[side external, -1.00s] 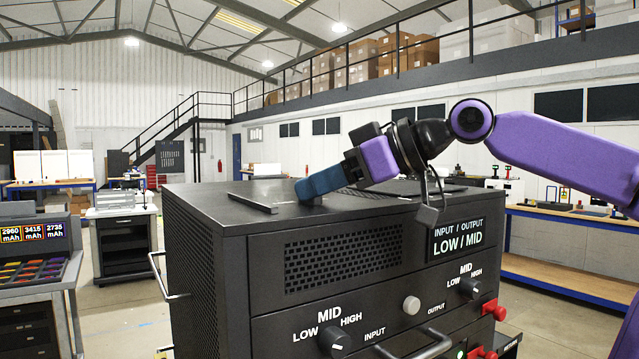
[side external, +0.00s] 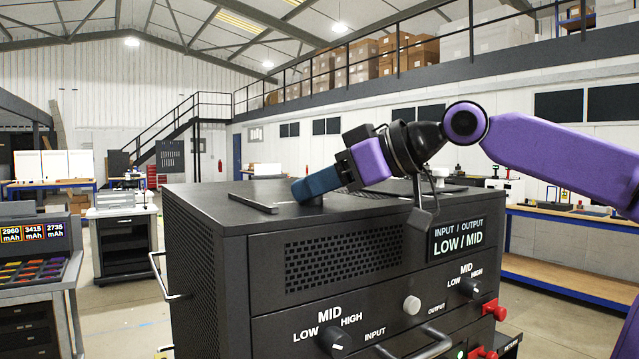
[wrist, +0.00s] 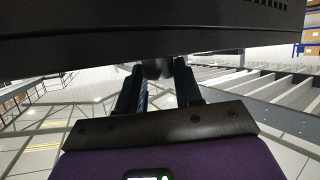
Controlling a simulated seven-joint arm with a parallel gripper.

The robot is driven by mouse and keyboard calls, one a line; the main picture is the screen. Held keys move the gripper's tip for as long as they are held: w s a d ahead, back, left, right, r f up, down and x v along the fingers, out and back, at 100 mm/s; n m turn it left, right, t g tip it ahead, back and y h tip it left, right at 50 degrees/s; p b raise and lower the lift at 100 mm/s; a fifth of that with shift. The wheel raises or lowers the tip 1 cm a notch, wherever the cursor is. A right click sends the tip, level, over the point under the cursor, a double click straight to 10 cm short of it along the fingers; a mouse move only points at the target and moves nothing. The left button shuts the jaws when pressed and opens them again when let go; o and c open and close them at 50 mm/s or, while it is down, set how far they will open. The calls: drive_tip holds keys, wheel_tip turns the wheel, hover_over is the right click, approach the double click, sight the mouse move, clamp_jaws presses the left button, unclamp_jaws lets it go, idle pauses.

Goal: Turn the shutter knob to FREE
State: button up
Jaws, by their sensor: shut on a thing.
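My gripper (side external: 304,190) reaches in from the right over the dark cabinet (side external: 210,240), its blue fingers tilted down to the left, with their tips at the cabinet top. In the wrist view my gripper (wrist: 158,68) has a short, dark, rounded knob (wrist: 157,70) between its two fingertips, close under a dark cabinet panel (wrist: 150,35). I take this as the shutter knob, held in the fingers.
The cabinet front has two selector knobs at MID (side external: 336,341) (side external: 469,289), a pale round button (side external: 411,305) and a LOW / MID display (side external: 457,240). A flat dark bar (side external: 254,204) lies on top, left of the fingers. A battery station (side external: 35,260) stands at left.

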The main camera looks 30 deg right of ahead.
drive_tip(key=m+h, duration=0.1)
drive_tip(key=h, duration=0.1)
drive_tip(key=m+t+h, duration=0.1)
drive_tip(key=m, duration=0.1)
drive_tip(key=shift+s+a+h, duration=0.1)
drive_tip(key=shift+a+h, duration=0.2)
drive_tip(key=shift+h, duration=0.1)
drive_tip(key=m+h, duration=0.3)
drive_tip(key=h, duration=0.1)
drive_tip(key=shift+a+m+t, duration=0.25)
drive_tip(key=shift+m+t, duration=0.15)
drive_tip(key=m+h, duration=0.1)
drive_tip(key=h, duration=0.1)
drive_tip(key=m+g+h, duration=0.1)
drive_tip(key=m+h, duration=0.1)
drive_tip(key=shift+a+m, duration=0.2)
drive_tip(key=shift+m, duration=0.1)
drive_tip(key=shift+w+a+m+g+h, duration=0.15)
drive_tip(key=shift+m+g+h, duration=0.45)
drive_tip(key=shift+m+h, duration=0.3)
drive_tip(key=shift+w+d+m+g+h, duration=0.1)
drive_tip(key=shift+m+g+h, duration=0.5)
drive_tip(key=shift+m+h, duration=0.3)
drive_tip(key=o, duration=0.8)
drive_tip(key=shift+c, duration=0.2)
drive_tip(key=shift+t, duration=0.3)
